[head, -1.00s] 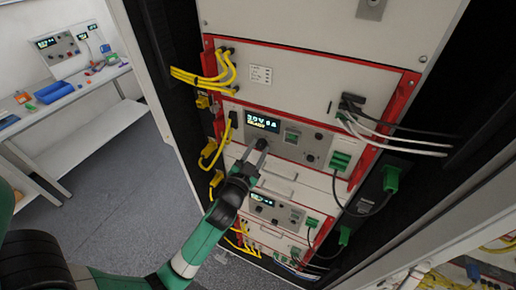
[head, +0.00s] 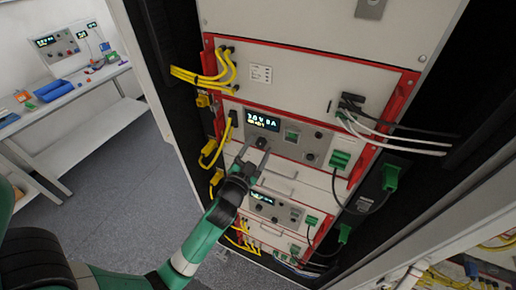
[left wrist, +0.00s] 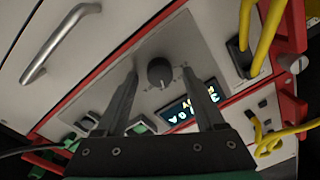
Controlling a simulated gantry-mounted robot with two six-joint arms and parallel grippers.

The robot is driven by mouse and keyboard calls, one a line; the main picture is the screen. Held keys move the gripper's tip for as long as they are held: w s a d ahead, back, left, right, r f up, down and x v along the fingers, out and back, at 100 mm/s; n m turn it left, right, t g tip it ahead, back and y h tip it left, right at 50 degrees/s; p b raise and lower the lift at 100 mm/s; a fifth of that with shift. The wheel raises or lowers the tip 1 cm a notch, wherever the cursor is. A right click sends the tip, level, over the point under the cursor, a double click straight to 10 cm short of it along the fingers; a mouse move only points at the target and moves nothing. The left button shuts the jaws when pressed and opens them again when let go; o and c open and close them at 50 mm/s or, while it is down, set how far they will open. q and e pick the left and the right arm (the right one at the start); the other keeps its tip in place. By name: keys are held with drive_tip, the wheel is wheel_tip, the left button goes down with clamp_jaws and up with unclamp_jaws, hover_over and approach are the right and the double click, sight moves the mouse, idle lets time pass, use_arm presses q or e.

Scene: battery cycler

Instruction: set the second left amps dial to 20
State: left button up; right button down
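The upper cycler unit's front panel (head: 290,143) carries a lit display (head: 262,121) with yellow and white text, too small to read surely. A black dial (head: 262,143) sits just below the display. It also shows in the left wrist view (left wrist: 160,72), with its pointer mark hard to read. My left gripper (head: 255,156) is open in front of this panel. In the left wrist view its two fingers (left wrist: 160,78) stand apart on either side of the dial, with gaps visible between them and it. My right gripper is not in view.
A second, similar unit (head: 275,206) with its own display sits lower in the rack. Yellow cables (head: 215,78) hang at the left, white cables (head: 400,140) and a green connector (head: 340,160) at the right. A bench (head: 75,95) stands far left.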

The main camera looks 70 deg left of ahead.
use_arm(q)
drive_tip(key=b+v, duration=0.3)
drive_tip(key=v, duration=0.8)
drive_tip(key=shift+s+d, duration=0.2)
drive_tip(key=shift+s, duration=0.05)
